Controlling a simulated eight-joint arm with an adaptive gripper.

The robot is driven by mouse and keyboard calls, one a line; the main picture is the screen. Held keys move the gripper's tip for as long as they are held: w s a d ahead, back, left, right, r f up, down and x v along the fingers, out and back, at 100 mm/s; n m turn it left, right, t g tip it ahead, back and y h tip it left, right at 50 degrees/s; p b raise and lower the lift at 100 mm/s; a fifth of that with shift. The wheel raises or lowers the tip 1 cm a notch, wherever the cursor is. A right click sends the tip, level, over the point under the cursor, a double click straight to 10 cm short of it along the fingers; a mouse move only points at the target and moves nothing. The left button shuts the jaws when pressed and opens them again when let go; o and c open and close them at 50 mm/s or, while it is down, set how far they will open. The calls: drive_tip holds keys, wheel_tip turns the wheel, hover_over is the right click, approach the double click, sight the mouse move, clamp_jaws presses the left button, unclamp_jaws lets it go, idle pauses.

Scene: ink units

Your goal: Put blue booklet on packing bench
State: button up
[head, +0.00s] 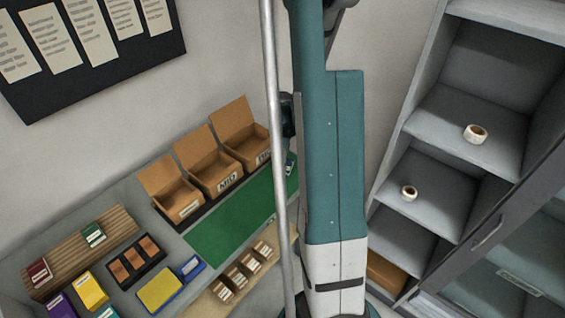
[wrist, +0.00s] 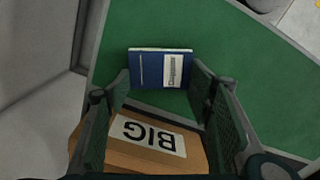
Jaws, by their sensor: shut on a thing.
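The blue booklet (wrist: 160,68) with a white label is between the two fingers of my gripper (wrist: 160,88) in the wrist view. My gripper is shut on it, with the green mat behind it. I cannot tell whether the booklet touches the mat. In the head view a small bit of blue and white (head: 290,167) shows beside my arm at the right end of the mat; my arm hides most of that spot. The packing bench (head: 128,207) is grey and bears the green mat (head: 222,232).
Cardboard boxes (head: 180,203) stand along the back; one marked BIG (wrist: 150,155) is close below my gripper in the wrist view. A wooden rack (head: 60,262), a dark tray (head: 139,262) and a yellow pad (head: 159,289) are left. Grey shelves (head: 440,180) stand right. Much of the mat is clear.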

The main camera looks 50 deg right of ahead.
drive_tip(key=shift+f, duration=0.2)
drive_tip(key=o, duration=0.9)
drive_tip(key=shift+r, duration=0.25)
drive_tip(key=shift+r+p, duration=0.3)
drive_tip(key=shift+r, duration=5.65)
drive_tip(key=shift+a, duration=0.1)
